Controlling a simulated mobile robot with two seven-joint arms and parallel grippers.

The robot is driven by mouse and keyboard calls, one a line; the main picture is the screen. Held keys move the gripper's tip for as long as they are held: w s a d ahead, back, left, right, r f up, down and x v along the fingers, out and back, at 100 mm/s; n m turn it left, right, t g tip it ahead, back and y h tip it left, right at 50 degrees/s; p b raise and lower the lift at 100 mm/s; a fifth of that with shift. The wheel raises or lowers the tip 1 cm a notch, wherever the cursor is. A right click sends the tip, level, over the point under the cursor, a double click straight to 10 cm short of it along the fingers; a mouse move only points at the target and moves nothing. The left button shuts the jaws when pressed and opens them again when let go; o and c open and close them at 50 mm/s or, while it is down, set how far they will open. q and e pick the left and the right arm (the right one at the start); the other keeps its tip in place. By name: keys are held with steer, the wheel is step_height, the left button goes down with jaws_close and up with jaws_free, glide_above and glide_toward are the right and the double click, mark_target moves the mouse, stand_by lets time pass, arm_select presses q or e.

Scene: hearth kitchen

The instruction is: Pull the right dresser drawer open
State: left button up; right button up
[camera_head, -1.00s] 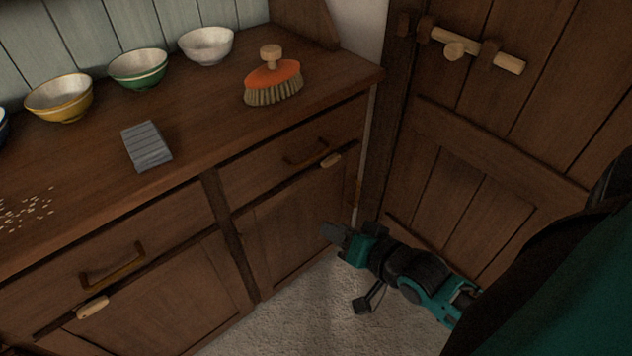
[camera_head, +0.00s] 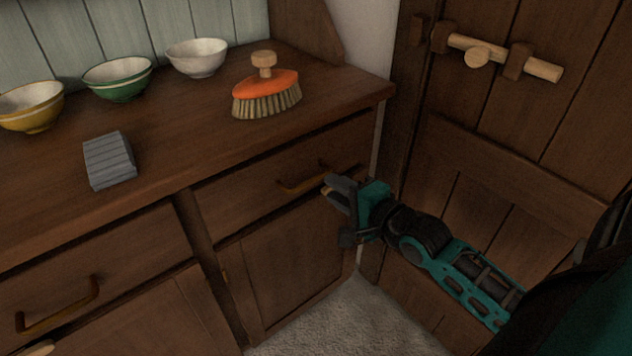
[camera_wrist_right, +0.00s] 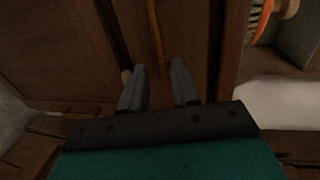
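The right dresser drawer (camera_head: 238,187) is shut, its front flush with the dresser. Its brass bar handle (camera_head: 300,184) shows in the head view, with its right end close to my right gripper (camera_head: 330,184). In the right wrist view my right gripper (camera_wrist_right: 158,72) is open, its two grey fingers apart. The handle (camera_wrist_right: 155,32) runs upright in that view, ahead of and in line with the gap between the fingers. Whether the fingertips reach past the handle is hard to tell. My left gripper is not in view.
A cupboard door (camera_head: 290,260) sits below the drawer. The left drawer's handle (camera_head: 58,308) is further left. On the top stand an orange brush (camera_head: 265,95), a grey block (camera_head: 109,160) and bowls (camera_head: 118,80). A plank door (camera_head: 490,180) stands close at right.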

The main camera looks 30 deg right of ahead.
mark_target(318, 179)
steer(key=shift+b+x, duration=0.85)
steer(key=shift+x, duration=2.65)
jaws_close()
